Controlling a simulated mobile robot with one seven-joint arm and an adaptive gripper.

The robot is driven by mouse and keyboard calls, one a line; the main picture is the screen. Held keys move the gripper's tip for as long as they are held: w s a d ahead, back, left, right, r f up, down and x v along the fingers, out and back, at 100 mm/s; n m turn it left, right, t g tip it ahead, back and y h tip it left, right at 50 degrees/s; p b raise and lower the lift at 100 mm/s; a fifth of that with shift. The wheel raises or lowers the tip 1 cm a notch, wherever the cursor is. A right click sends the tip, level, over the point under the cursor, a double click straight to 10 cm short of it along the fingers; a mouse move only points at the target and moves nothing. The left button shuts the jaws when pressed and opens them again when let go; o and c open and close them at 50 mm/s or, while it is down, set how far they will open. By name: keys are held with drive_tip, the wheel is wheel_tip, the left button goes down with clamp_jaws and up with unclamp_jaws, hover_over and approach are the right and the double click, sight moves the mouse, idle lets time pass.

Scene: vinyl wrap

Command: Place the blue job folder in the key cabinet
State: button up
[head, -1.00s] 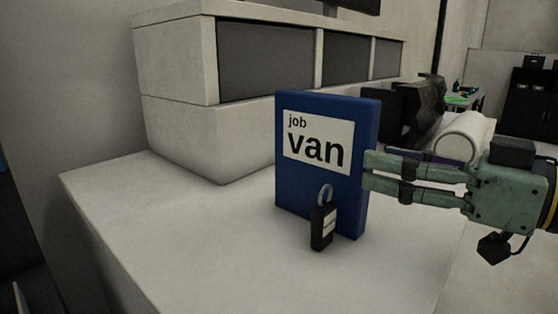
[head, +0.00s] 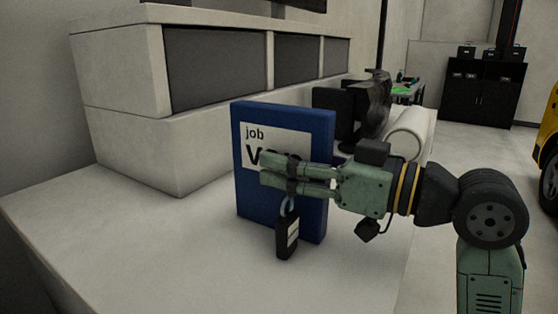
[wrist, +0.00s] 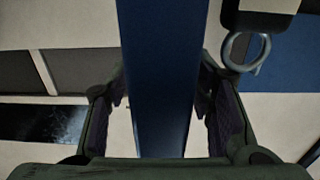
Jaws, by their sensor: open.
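The blue job folder (head: 319,160) stands upright on a pale counter, its white label reading "job" and partly covered by my gripper.
A black key fob (head: 288,236) with a grey ring stands close in front of the folder, just below my finger; its ring (wrist: 245,50) shows in the wrist view. A white roll (head: 407,133) and dark objects (head: 345,115) are behind. The counter's left front (head: 130,235) is clear.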

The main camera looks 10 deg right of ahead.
drive_tip(key=shift+x, duration=1)
clamp_jaws()
